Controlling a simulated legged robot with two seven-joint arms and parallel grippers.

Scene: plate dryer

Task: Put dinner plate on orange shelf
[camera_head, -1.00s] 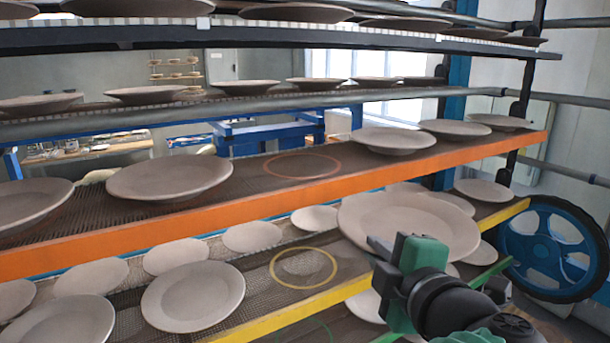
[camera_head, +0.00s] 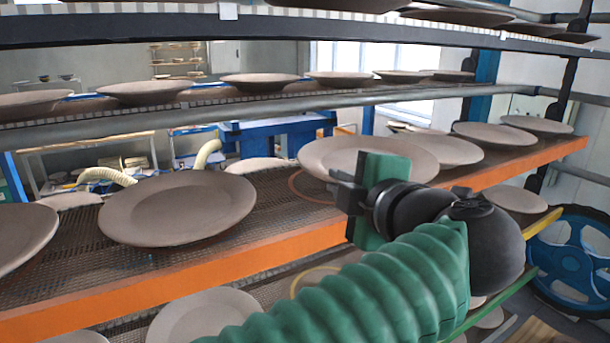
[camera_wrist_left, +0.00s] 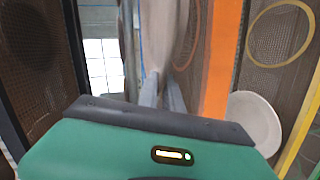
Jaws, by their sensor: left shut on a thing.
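My left gripper (camera_head: 345,188) is shut on the rim of a beige dinner plate (camera_head: 335,155). The plate is at the height of the orange shelf (camera_head: 190,276), over the area of the orange ring (camera_head: 300,188), which is partly hidden. I cannot tell whether the plate touches the shelf mesh. In the left wrist view the plate (camera_wrist_left: 168,35) shows nearly edge-on between the fingers (camera_wrist_left: 160,92), beside the orange shelf edge (camera_wrist_left: 222,60). My right gripper is not in view.
A plate (camera_head: 178,208) stands left of the ring on the orange shelf, and another (camera_head: 450,150) stands close on the right. The rack tier above (camera_head: 250,108) limits headroom. Below, the yellow-edged shelf holds more plates and a yellow ring (camera_wrist_left: 282,35).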

